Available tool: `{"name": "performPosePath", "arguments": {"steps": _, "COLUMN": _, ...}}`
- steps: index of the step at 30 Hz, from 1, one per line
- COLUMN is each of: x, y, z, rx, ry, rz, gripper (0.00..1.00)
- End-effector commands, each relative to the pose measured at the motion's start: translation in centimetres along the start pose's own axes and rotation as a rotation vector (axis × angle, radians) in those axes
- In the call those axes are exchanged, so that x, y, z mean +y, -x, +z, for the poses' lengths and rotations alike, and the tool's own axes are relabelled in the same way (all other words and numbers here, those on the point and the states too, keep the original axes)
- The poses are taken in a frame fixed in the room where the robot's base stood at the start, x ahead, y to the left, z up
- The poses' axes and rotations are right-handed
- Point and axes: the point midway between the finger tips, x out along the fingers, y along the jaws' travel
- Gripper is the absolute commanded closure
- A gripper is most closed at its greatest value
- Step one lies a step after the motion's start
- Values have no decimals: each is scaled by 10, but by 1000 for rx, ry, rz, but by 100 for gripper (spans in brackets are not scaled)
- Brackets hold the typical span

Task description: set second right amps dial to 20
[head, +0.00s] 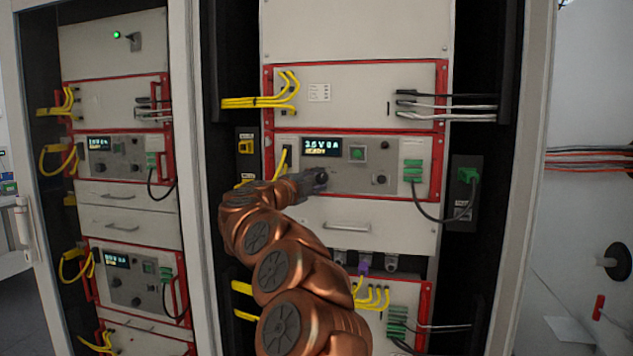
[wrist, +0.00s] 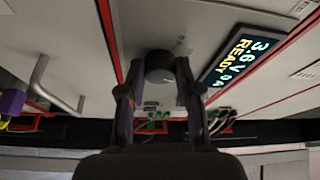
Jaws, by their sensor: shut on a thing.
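The second unit down in the right rack has a grey control panel (head: 353,178) with a lit display (head: 321,148). The display reads 3.6 V 0 A, with READY below, and also shows in the wrist view (wrist: 236,62). My gripper (head: 320,181) reaches the panel just below the display. In the wrist view, my gripper (wrist: 159,76) has its two fingers on either side of a dark round dial (wrist: 159,66) and is shut on it. In the head view the gripper hides this dial. Its label and setting cannot be read.
Right of the gripped dial are a second dark knob (head: 381,179), a green button (head: 357,153) and a green connector (head: 413,171) with a dark cable. A drawer handle (head: 346,227) sticks out below. Yellow cables (head: 262,102) run at left.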

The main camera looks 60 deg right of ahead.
Motion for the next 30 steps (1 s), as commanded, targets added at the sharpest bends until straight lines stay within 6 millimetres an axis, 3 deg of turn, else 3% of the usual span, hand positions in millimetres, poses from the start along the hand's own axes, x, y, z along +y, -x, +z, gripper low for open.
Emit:
{"name": "performPosePath", "arguments": {"steps": 2, "x": -1, "y": -1, "z": -2, "rx": 3, "ry": -1, "rz": -1, "gripper": 100}}
{"name": "performPosePath", "arguments": {"steps": 3, "x": -1, "y": -1, "z": -1, "rx": 3, "ry": 0, "rz": -1, "gripper": 63}}
{"name": "performPosePath", "arguments": {"steps": 9, "x": 0, "y": 0, "z": -1, "rx": 2, "ry": 0, "rz": -1, "gripper": 42}}
{"name": "performPosePath", "arguments": {"steps": 21, "x": 0, "y": 3, "z": 0, "rx": -1, "ry": 1, "rz": 0, "gripper": 41}}
{"name": "performPosePath", "arguments": {"steps": 30, "x": 0, "y": 39, "z": 1, "rx": -6, "ry": 1, "rz": 0, "gripper": 41}}
